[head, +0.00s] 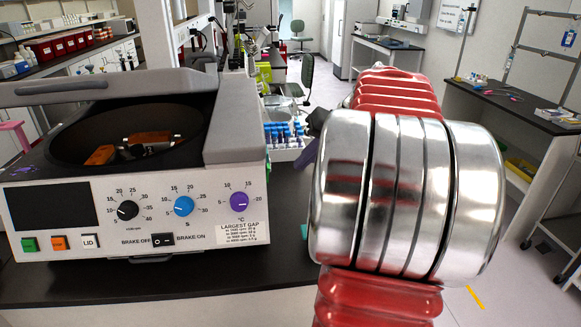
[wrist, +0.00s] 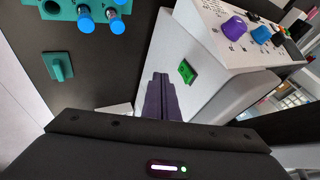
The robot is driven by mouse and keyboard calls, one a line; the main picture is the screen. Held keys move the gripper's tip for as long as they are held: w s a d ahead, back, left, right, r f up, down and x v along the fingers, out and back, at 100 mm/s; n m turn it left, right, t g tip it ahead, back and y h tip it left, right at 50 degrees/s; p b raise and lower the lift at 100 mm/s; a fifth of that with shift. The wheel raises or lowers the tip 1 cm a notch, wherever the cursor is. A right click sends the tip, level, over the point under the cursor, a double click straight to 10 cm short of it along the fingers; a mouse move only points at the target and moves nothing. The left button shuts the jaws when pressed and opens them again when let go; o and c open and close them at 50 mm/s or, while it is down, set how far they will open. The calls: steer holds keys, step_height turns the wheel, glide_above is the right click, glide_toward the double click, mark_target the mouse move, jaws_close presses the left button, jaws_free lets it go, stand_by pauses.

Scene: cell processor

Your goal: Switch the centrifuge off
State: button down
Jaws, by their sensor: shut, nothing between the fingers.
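The centrifuge (head: 130,245) stands on the dark bench at the left in the head view, its lid raised and its bowl open. Its front has a dark display, black, blue and purple knobs, and a brake switch. In the wrist view a green rocker switch (wrist: 187,71) sits on the white side wall of the centrifuge (wrist: 218,92). Which way the rocker is tipped I cannot tell. My gripper (wrist: 161,78) is shut and empty, its purple fingers together beside that wall, just left of the switch and apparently apart from it.
A teal rack (wrist: 85,8) with blue-capped tubes and a teal piece (wrist: 58,66) lie left of my fingers on the dark bench. Blue-capped tubes (head: 285,130) also show behind the centrifuge. My red and silver arm hides much of the right side.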

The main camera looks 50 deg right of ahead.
steer(key=v, duration=0.6)
steer(key=shift+s+d+f, duration=0.25)
steer(key=shift+s+d, duration=0.05)
steer(key=shift+s, duration=0.05)
steer(key=shift+s, duration=0.15)
